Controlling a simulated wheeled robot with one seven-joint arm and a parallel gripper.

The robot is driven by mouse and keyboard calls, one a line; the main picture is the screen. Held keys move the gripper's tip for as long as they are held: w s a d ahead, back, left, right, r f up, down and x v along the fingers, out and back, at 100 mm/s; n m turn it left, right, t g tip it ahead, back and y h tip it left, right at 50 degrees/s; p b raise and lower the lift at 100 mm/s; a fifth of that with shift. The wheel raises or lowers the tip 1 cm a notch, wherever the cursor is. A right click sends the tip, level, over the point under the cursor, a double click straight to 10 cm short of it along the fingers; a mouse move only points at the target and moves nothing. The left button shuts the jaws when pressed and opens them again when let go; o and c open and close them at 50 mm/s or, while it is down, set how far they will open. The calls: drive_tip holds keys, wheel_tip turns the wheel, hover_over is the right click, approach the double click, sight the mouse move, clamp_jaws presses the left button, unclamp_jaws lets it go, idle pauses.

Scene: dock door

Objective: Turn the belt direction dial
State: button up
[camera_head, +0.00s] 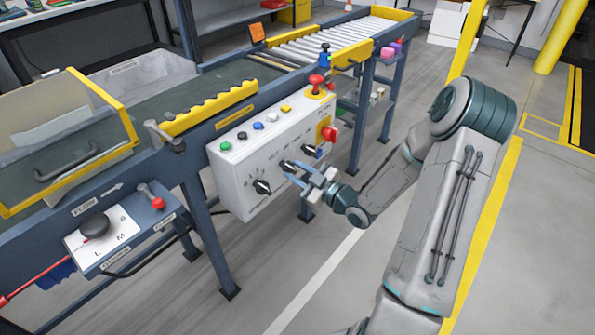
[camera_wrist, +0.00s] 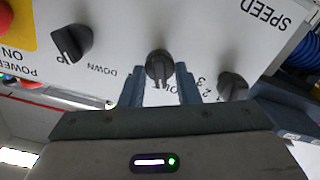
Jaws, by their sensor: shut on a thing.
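The white control panel (camera_head: 232,168) is fixed to the front of the conveyor frame. It carries a row of dark knobs. The middle dial (camera_head: 288,165) is the one at my fingers. My gripper (camera_head: 299,174) reaches it from the right. In the wrist view, that dial (camera_wrist: 159,66) sits between the two fingers of my gripper (camera_wrist: 160,85), which are shut on it. A label beginning "OU" beside it is partly hidden. The larger speed knob (camera_head: 262,187) is to its left; it also shows at the right in the wrist view (camera_wrist: 232,86).
The up/down knob (camera_wrist: 72,42) is close beside my gripper. Several coloured buttons line the panel's top. Open floor (camera_head: 260,275) lies in front.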

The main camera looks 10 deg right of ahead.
drive_tip(key=m+p, duration=0.3)
drive_tip(key=m, duration=0.3)
drive_tip(key=shift+d+r, duration=0.1)
drive_tip(key=shift+m+p, duration=1.15)
drive_tip(key=shift+m, duration=1.15)
drive_tip(key=o, duration=0.6)
drive_tip(key=shift+d, duration=0.1)
drive_tip(key=v, duration=1.3)
drive_tip(key=shift+s+d+p, duration=0.2)
drive_tip(key=shift+s+p, duration=0.15)
drive_tip(key=shift+p, duration=0.1)
